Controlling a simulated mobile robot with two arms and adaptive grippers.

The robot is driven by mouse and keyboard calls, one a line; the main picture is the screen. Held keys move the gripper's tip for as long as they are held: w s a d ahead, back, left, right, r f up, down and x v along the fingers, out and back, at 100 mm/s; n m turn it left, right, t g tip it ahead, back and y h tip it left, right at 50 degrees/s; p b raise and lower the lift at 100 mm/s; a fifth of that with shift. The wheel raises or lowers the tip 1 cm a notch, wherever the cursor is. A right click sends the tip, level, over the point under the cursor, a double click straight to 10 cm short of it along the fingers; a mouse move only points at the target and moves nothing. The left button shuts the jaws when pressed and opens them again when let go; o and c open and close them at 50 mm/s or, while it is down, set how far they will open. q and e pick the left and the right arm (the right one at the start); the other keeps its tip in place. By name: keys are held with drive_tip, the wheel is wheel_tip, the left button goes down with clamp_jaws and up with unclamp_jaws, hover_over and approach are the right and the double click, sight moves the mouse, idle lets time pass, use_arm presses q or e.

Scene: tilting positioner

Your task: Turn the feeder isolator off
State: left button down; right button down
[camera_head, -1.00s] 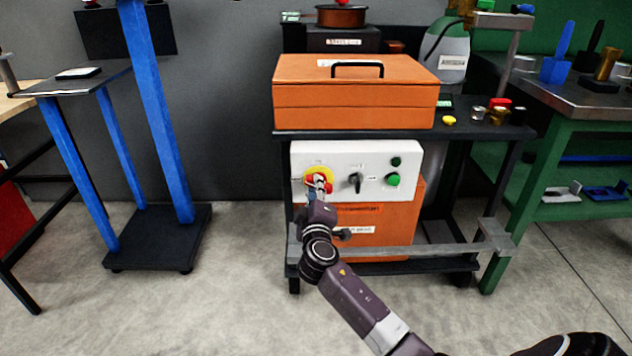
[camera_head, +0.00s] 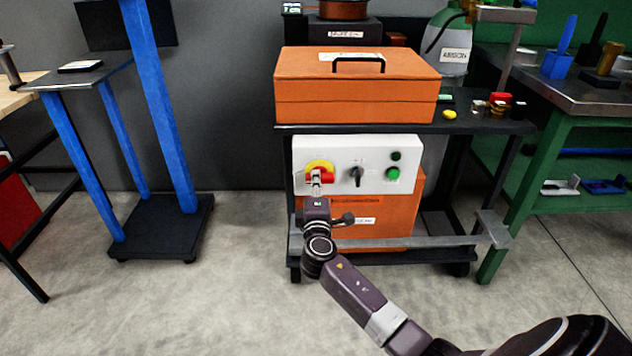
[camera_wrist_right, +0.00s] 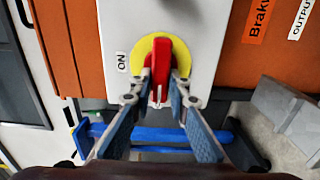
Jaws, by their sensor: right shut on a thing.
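The feeder isolator is a red handle (camera_head: 327,178) on a yellow disc (camera_head: 318,165), at the left of a white control panel (camera_head: 340,149). In the right wrist view, the red handle (camera_wrist_right: 160,62) stands in front of the yellow disc (camera_wrist_right: 143,52), with an "ON" label (camera_wrist_right: 122,62) beside it. The handle lies across the panel, roughly horizontal, not pointing at ON. My right gripper (camera_head: 316,179) is shut on the handle, with one finger on each side in the wrist view (camera_wrist_right: 158,91). It hides part of the handle. My left gripper is not in view.
A black selector knob (camera_head: 357,175) and a green button (camera_head: 393,174) sit right of the isolator. An orange case (camera_head: 355,98) rests on the cart above. A grey rail (camera_head: 420,243) crosses below the panel.

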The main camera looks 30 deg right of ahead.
drive_tip(key=c, duration=1.8)
unclamp_jaws()
drive_tip(key=shift+c, duration=0.2)
drive_tip(key=v, duration=1.2)
drive_tip(key=shift+s+f, duration=0.1)
